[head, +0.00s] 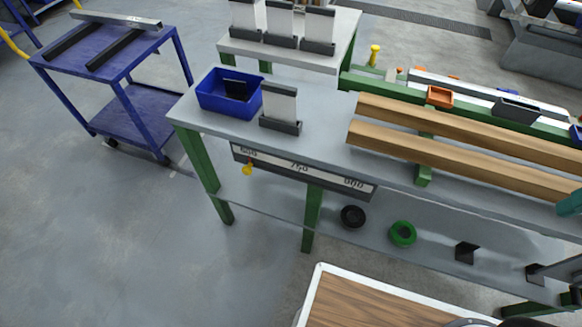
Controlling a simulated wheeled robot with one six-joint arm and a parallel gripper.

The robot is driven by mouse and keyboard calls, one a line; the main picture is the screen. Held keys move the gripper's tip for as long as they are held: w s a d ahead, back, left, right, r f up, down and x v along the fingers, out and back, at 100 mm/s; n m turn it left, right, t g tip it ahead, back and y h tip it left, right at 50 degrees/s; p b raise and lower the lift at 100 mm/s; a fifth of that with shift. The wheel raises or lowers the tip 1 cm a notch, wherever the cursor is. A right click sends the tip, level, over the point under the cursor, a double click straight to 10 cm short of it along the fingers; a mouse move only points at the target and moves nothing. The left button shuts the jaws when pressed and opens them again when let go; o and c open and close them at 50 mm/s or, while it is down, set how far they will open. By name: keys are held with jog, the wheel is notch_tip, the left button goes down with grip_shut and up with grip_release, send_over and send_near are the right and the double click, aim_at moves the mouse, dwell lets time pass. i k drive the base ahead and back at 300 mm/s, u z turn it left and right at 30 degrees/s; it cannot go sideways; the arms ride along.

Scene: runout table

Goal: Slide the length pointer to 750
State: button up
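A long scale (325,178) with a pale face and dark frame runs along the near edge of the grey table. Its middle mark reads 750 (299,166). The left mark looks like 600 and the right one like 900, though the digits are small. The yellow length pointer (248,169) hangs at the scale's left end, below the left mark and well left of 750. I cannot make out my gripper in this view, and nothing is seen touching the pointer.
On the table (335,150) stand a blue bin (215,101) and a card holder (281,126); long wooden beams (440,150) lie to the right. The lower shelf holds a black ring (352,216) and a green ring (403,233). A wood-topped surface (365,305) fills the bottom.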

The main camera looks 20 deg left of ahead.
aim_at(247, 171)
jog(key=u, duration=1.45)
